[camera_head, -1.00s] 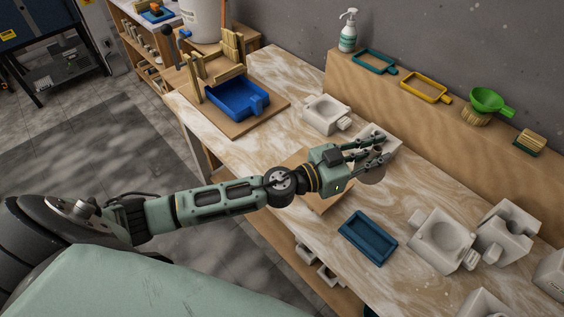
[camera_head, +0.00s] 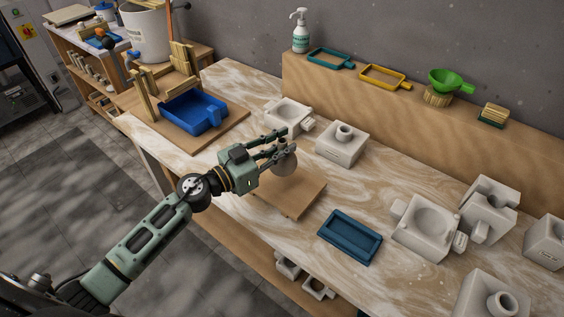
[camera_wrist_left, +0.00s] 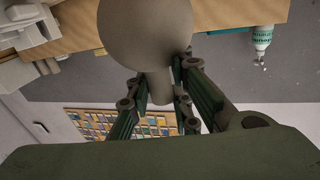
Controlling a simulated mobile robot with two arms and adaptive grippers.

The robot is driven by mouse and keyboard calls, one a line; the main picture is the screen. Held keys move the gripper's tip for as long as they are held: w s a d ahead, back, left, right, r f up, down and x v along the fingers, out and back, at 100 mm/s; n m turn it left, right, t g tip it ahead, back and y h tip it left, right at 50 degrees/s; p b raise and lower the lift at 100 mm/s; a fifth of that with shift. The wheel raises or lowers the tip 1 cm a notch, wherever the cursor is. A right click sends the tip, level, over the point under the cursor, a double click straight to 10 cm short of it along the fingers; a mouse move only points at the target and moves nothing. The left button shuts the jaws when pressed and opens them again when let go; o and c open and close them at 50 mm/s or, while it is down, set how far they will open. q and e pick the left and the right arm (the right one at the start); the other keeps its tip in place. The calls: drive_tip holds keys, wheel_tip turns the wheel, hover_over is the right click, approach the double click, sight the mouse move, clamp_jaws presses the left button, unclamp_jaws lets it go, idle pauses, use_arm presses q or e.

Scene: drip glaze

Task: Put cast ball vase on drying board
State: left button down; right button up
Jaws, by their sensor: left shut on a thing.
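The cast ball vase (camera_head: 286,164) is a round grey-beige ball with a narrow neck. My left gripper (camera_head: 277,146) is shut on it, and the left wrist view shows the neck between the fingers and the ball (camera_wrist_left: 147,28) beyond them. The drying board (camera_head: 296,203) is a plain light-brown wooden board on the table. In the head view the vase overlaps the board's far left part. It looks held above the board, but I cannot tell how large the gap is. My gripper and the vase hide part of the board. My right gripper is not in view.
White plaster moulds stand behind the board (camera_head: 341,146) and to the right (camera_head: 426,226). A dark blue tray (camera_head: 350,236) lies right of the board. A bright blue basin (camera_head: 193,111) stands at left. A raised wooden shelf (camera_head: 400,115) runs along the wall.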

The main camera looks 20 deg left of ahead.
sight(285, 167)
use_arm(q)
drive_tip(key=shift+f+b, duration=0.65)
drive_tip(key=shift+f, duration=1.15)
drive_tip(key=shift+f, duration=0.1)
drive_tip(key=shift+f, duration=0.15)
drive_tip(key=c, duration=1.6)
unclamp_jaws()
